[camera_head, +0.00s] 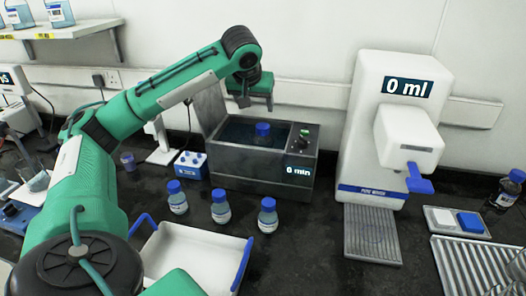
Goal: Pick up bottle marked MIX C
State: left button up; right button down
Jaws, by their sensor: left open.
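Three small clear bottles with blue caps stand upright in a row on the dark bench: a left bottle (177,200), a middle bottle (221,209) and a right bottle (268,218). A further blue-capped bottle (263,131) sits in the water bath (240,184). The labels are too small to read, so I cannot tell which one is MIX C. My left gripper (256,101) is open and empty, raised above and behind the row, over the bath's back left. My right gripper is not in view.
A white tray with blue handles (190,262) lies in front of the bottles. A white dispenser reading 0 ml (367,125) stands right of the bath, which reads 0 min. A blue rack (191,165) is left of the bath.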

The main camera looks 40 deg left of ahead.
aim_at(263, 126)
pick_arm(q)
jog(key=x, duration=0.7)
jog(key=shift+w+p, duration=0.1)
jog(key=shift+p, duration=0.25)
jog(key=x, duration=0.1)
jog(key=p+x, duration=0.1)
jog(key=x, duration=0.2)
jog(key=shift+w+d+f, duration=0.2)
jog(key=shift+d+f, duration=0.1)
jog(key=shift+f, duration=0.05)
jog(key=shift+w+a+f+p, duration=0.1)
jog(key=shift+w+f+p, duration=0.15)
jog(key=shift+f, duration=0.2)
jog(key=shift+s, duration=0.1)
grip_shut()
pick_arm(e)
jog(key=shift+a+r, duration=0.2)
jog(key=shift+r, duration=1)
